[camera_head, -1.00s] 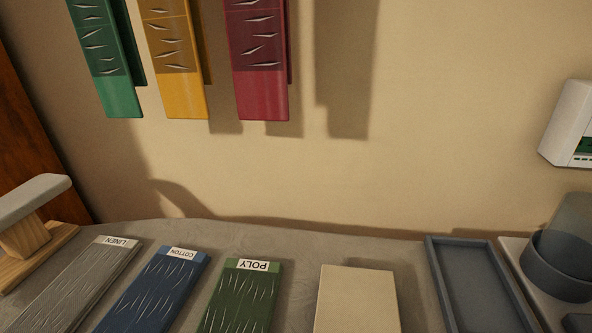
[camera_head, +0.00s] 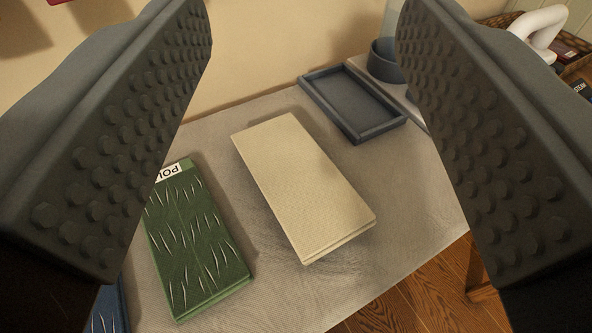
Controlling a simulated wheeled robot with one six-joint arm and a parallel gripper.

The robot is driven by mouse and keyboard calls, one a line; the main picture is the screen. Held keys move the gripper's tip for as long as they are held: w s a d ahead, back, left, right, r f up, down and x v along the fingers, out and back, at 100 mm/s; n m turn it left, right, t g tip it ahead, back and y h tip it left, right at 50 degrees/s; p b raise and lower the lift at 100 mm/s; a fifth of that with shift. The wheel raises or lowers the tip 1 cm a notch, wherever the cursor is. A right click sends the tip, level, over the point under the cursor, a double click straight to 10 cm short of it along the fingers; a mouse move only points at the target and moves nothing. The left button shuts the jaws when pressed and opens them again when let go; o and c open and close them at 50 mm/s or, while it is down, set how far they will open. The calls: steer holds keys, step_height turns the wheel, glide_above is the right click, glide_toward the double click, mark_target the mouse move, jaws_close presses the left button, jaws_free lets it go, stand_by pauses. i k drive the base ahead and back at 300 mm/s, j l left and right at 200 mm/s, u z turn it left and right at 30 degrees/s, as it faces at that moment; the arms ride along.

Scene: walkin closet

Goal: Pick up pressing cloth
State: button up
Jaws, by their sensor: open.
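A folded cream cloth (camera_head: 302,185), which looks like the pressing cloth, lies flat on the grey covered table (camera_head: 225,150) in the middle of the view. Its layered edge faces the lower right. My gripper (camera_head: 304,50) is open and empty. Its two dark studded fingers stand wide apart at the left and right of the picture, with the cloth seen between them. The fingers appear nearer the camera than the cloth and do not appear to touch it.
A blue board (camera_head: 108,305) shows at lower left. An empty dark tray (camera_head: 352,100) and a dark cup (camera_head: 384,62) stand behind. Wooden floor (camera_head: 430,290) begins past the table's right edge.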

mark_target(317, 209)
steer(key=k+l, duration=0.15)
steer(key=l, duration=0.25)
steer(key=k+l, duration=0.15)
steer(key=l, duration=0.25)
steer(key=k+l, duration=0.1)
steer(key=l, duration=0.35)
steer(key=k+l, duration=0.15)
steer(key=l, duration=0.25)
steer(key=k+l, duration=0.15)
steer(key=l, duration=0.25)
steer(key=z, duration=0.05)
